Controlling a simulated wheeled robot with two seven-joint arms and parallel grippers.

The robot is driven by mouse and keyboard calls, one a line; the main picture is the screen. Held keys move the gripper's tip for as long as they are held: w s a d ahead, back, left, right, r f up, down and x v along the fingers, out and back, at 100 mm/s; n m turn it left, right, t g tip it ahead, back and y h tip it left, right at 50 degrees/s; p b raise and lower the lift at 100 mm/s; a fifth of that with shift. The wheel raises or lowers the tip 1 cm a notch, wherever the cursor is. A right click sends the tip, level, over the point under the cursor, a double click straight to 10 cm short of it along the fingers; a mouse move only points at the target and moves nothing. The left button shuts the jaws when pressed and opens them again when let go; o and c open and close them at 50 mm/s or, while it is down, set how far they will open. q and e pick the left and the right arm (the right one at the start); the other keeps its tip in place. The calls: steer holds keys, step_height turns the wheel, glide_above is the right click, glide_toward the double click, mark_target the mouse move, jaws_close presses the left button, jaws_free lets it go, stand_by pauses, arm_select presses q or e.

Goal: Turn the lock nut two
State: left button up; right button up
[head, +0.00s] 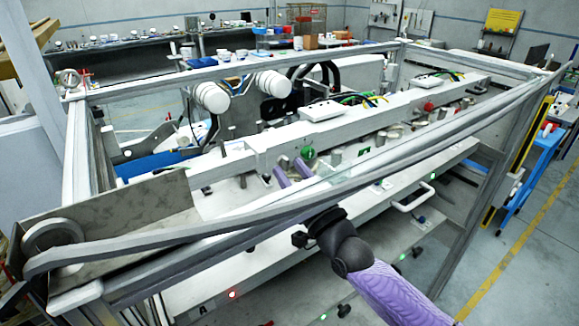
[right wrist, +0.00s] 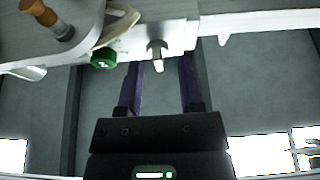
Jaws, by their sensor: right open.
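A round green nut (head: 308,152) with a pale mark sits on the white machine rail, just beyond my right gripper (head: 291,172). The same green nut (right wrist: 104,59) shows in the right wrist view, left of the fingers; its mark may be a 2, but is too small to read surely. My right gripper (right wrist: 160,64) is open, with two purple fingers apart and nothing held. A small metal pin (right wrist: 156,54) shows between the fingertips in that view; I cannot tell whether they touch anything. My left gripper is not in view.
A metal frame bar (head: 340,185) runs across the front, close above my right arm. A white handle (head: 410,194) sticks out at the right. An orange-brown knob (right wrist: 38,12) stands at upper left in the wrist view. Several metal posts line the rail.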

steer(key=shift+w+a+r, duration=0.1)
steer(key=shift+w+r, duration=0.05)
steer(key=shift+w, duration=0.2)
jaws_close()
steer(key=shift+s+m, duration=0.1)
steer(key=shift+m, duration=0.2)
steer(key=m+t+h+p, duration=0.1)
steer(key=m+h+p, duration=0.1)
steer(key=m, duration=0.2)
steer(key=shift+r+m+h, duration=0.15)
steer(key=shift+m+h, duration=0.25)
steer(key=shift+a+m+t+h+p, duration=0.15)
steer(key=shift+m+h+p, duration=0.4)
steer(key=shift+m, duration=0.55)
steer(key=shift+d+m+t+h+p, duration=0.15)
steer(key=shift+m+h+p, duration=0.35)
steer(key=shift+m, duration=0.6)
steer(key=shift+a+m, duration=0.1)
steer(key=shift+m, duration=0.2)
